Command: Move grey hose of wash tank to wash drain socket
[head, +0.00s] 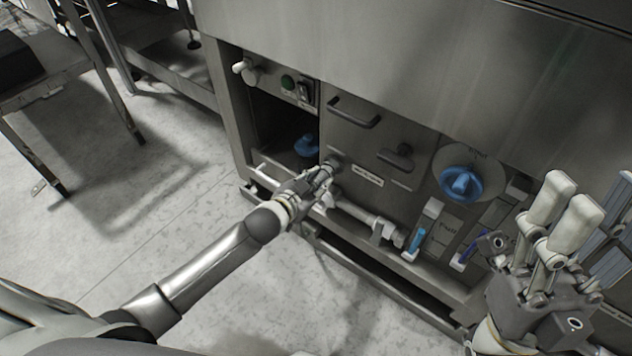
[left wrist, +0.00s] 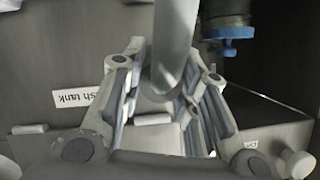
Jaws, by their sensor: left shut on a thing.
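The grey hose (left wrist: 174,40) comes down from the top of the left wrist view, and its lower end sits between the fingers of my left gripper (left wrist: 155,95). In the head view my left gripper (head: 326,172) is shut on it at the front of the machine, hiding most of the hose. A label ending in "sh tank" (left wrist: 75,98) is on the panel beside the gripper; it also shows in the head view (head: 367,176). I cannot pick out the wash drain socket for certain. My right gripper (head: 573,192) is raised at the right; its finger gap is unclear.
A dark open compartment left of the label holds a blue-ringed fitting (head: 306,146). A large blue knob (head: 461,184), a handle (head: 353,112) and a light pipe (head: 365,216) are on the machine front. A metal table (head: 60,85) stands at left; the floor between is clear.

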